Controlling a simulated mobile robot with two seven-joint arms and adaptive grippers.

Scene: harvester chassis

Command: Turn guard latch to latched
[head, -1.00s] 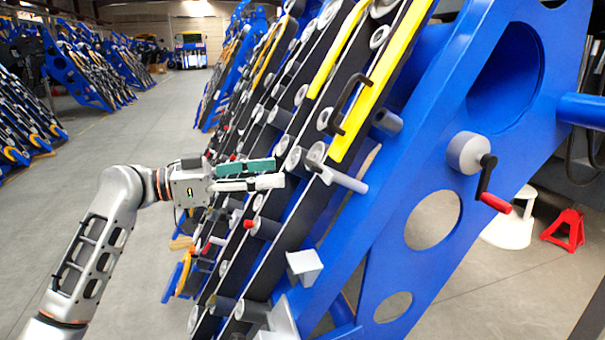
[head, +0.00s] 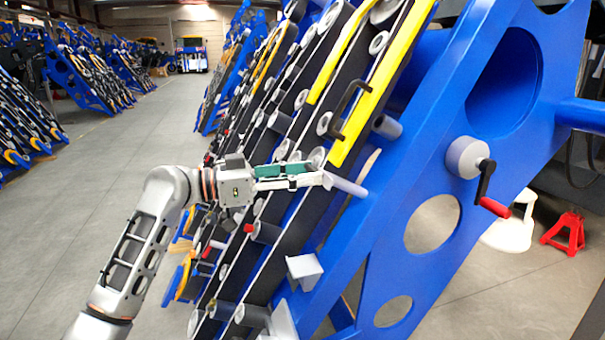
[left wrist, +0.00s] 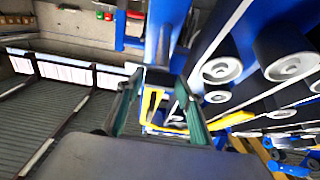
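The guard latch appears to be the grey lever whose handle (head: 348,186) slants down to the right beside the yellow guard bar (head: 382,82) in the head view. My left gripper (head: 319,174) is at this lever, its fingertips close to the near end of the handle and partly hiding it. I cannot tell whether they touch. In the left wrist view the two green-padded fingers (left wrist: 158,92) stand apart, with yellow and blue parts beyond the gap and nothing clearly held. My right gripper is not in view.
The blue chassis frame (head: 420,150) with belts and grey rollers fills the middle. A red-handled crank (head: 492,206) is to the right. A red stand (head: 565,233) is on the floor. The left aisle (head: 110,150) is clear.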

